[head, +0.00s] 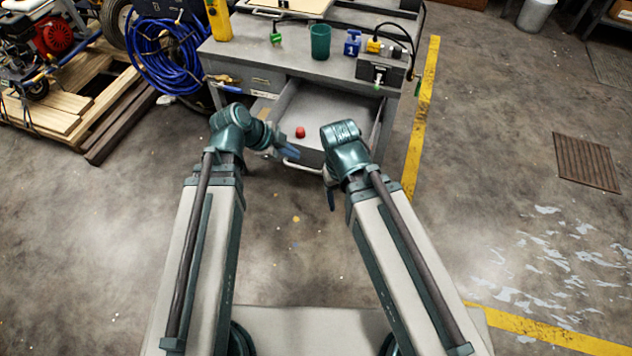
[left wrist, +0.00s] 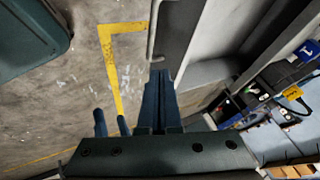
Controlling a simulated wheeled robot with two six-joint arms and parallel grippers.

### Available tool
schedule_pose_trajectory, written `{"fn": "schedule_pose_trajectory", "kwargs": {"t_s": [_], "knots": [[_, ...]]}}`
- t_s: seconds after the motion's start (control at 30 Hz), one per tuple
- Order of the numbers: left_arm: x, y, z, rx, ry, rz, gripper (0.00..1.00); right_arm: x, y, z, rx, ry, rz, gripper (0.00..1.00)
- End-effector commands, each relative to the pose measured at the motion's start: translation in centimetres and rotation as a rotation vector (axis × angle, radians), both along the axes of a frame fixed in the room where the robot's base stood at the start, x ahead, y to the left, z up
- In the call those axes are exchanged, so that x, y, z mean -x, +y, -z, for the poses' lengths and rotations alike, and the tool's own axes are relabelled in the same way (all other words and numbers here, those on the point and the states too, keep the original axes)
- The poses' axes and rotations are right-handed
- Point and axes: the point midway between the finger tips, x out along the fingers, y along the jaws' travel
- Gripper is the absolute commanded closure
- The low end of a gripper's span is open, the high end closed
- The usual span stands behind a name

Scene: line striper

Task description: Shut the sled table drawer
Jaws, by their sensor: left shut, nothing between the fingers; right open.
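The sled table drawer (head: 345,108) stands open from the grey table (head: 325,68), with a small red object (head: 300,132) inside. Its pale bar handle (head: 299,166) is on the front, and also shows in the left wrist view (left wrist: 152,38). My left gripper (head: 292,153) is shut and empty at the drawer front, beside the handle. In the left wrist view its closed blue fingers (left wrist: 158,82) point at the drawer front (left wrist: 174,40); I cannot tell whether they touch it. My right gripper (head: 330,196) is open, lower right of the handle, partly hidden by its wrist.
On the tabletop stand a green cup (head: 320,42), a blue block (head: 353,42) and a dark box (head: 381,70) with a cable. A coiled blue hose (head: 165,58) and timber (head: 50,115) lie at the left. The floor in front and to the right is mostly clear.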

Motion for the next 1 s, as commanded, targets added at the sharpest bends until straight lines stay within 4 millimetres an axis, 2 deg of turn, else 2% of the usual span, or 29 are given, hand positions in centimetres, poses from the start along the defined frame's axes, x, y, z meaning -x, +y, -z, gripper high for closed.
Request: {"fn": "schedule_pose_trajectory", "kwargs": {"t_s": [0.03,0.27,0.37,0.8,1.0], "knots": [[-0.3,0.2,0.6,0.002,-0.022,0.016,1.00,0.0,0.0,0.8,0.000,0.000,0.000,0.32],[-0.6,0.3,0.5,0.001,-0.055,0.044,1.00,0.0,0.0,0.9,0.000,0.000,0.000,0.32],[-0.7,0.1,1.0,0.000,-0.054,0.044,1.00,0.0,0.0,1.4,0.000,0.000,0.000,0.32],[-2.9,-3.2,6.5,0.000,-0.052,0.045,1.00,0.0,0.0,6.9,0.000,0.000,0.000,0.32],[-3.6,-4.2,8.0,-0.001,-0.052,0.043,1.00,0.0,0.0,8.4,0.000,0.000,0.000,0.32]]}}
